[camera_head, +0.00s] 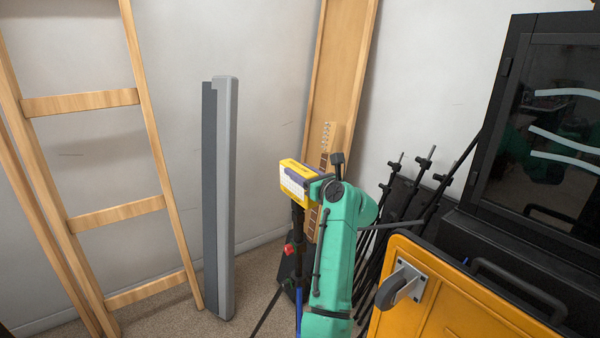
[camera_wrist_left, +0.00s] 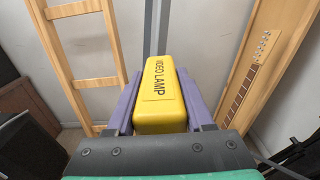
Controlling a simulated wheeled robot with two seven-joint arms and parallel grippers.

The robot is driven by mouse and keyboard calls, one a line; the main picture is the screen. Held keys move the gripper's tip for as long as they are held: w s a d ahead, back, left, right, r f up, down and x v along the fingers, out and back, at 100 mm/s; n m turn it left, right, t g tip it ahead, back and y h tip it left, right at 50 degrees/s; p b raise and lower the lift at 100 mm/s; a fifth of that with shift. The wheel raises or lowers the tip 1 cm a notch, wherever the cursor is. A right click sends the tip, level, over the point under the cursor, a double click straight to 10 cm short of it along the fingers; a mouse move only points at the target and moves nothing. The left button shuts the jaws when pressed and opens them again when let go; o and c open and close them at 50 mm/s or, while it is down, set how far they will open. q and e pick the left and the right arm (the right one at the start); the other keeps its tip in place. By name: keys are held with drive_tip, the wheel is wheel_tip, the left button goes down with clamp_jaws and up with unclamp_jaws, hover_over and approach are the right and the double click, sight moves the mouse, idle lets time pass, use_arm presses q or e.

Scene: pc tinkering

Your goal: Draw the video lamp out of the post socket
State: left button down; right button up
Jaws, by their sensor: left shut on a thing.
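The video lamp (camera_head: 292,187) is a yellow block with a pale gridded front face. In the left wrist view the lamp (camera_wrist_left: 161,90) shows its yellow back, lettered "VIDEO LAMP". My left gripper (camera_head: 303,172) is shut on it, with purple fingers on either side; the fingers also show in the left wrist view (camera_wrist_left: 160,100). A dark upright post (camera_head: 298,222) with a red knob (camera_head: 289,250) stands directly below the lamp. The socket is hidden, and I cannot tell whether the lamp is still seated in it. My right gripper is not in view.
A wooden ladder (camera_head: 108,214) and a grey upright panel (camera_head: 220,200) lean at the left. A guitar neck (camera_head: 325,160) stands behind the lamp. Several black stands (camera_head: 410,200), an orange case (camera_head: 440,300) and a black cabinet (camera_head: 520,130) crowd the right.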

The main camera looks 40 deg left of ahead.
use_arm(q)
drive_tip(key=shift+s+r, duration=0.1)
drive_tip(key=shift+r, duration=0.5)
drive_tip(key=shift+r+p, duration=1.6)
drive_tip(key=shift+r, duration=0.75)
drive_tip(key=shift+f, duration=0.1)
